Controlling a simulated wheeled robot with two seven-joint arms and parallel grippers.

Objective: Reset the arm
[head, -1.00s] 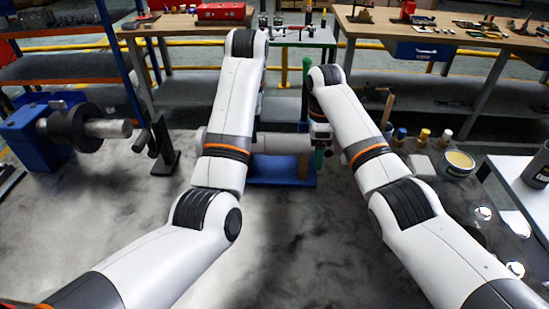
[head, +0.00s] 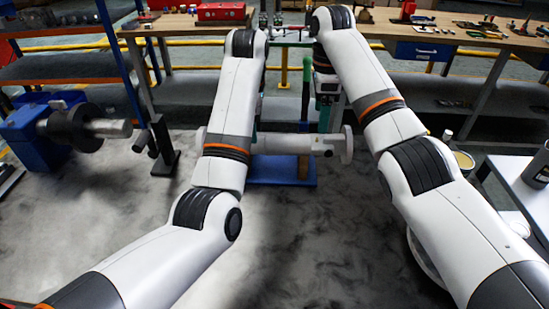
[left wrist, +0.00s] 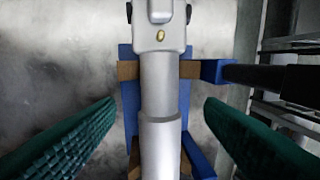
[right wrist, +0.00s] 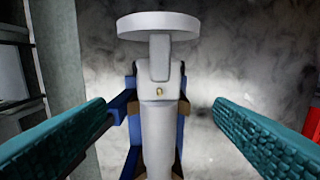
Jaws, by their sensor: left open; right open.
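A grey metal shaft (head: 285,145) with a round flange at its right end lies across a blue stand (head: 283,172) on the dark floor-like surface. In the left wrist view the shaft (left wrist: 160,95) runs between the open green fingers of my left gripper (left wrist: 160,108), apart from both. In the right wrist view the shaft's flanged end (right wrist: 158,25) shows between the open fingers of my right gripper (right wrist: 160,103), also clear of both. In the head view my left gripper is mostly hidden behind my left arm. My right gripper (head: 326,118) hangs above the shaft's right part.
A blue machine with a dark round chuck (head: 75,128) stands at left. A black bracket (head: 160,150) is near it. A white table (head: 525,190) with a dark canister is at right. Workbenches (head: 450,40) stand behind. The front middle surface is clear.

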